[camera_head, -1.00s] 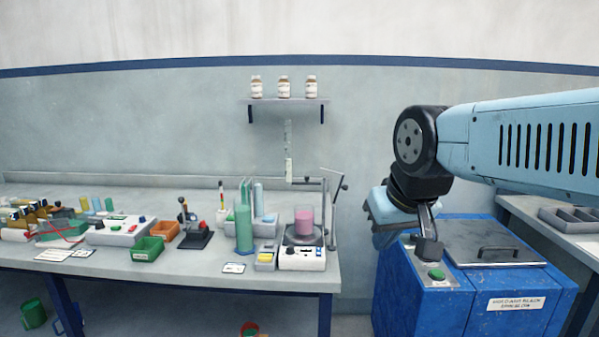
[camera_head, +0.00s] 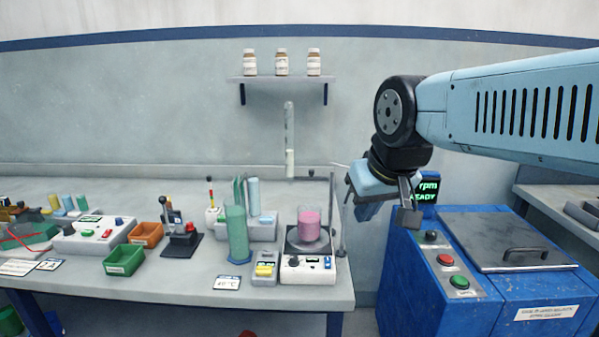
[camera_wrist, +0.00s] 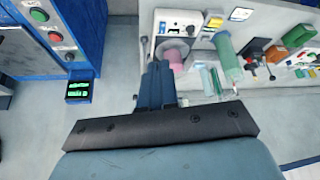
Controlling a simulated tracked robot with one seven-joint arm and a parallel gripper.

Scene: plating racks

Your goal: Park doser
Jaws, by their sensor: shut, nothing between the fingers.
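A tall clear tube with a white lower part (camera_head: 289,140), apparently the doser, hangs upright on a thin side arm from a stand post (camera_head: 332,210). Its lower end is above and slightly left of a beaker of pink liquid (camera_head: 309,224), which sits on a white hotplate-like unit (camera_head: 308,266). The beaker also shows in the wrist view (camera_wrist: 174,55). My gripper (camera_head: 409,216) is to the right of the stand, in front of the blue machine, apart from the tube. Its fingers (camera_wrist: 157,78) are shut and empty.
A blue machine (camera_head: 420,285) with buttons and a small green-lettered screen (camera_head: 425,190) stands right of the bench. Left of the beaker are a green cylinder (camera_head: 237,234), a small grey box (camera_head: 264,270) and bins (camera_head: 125,260). A shelf (camera_head: 282,79) holds three jars.

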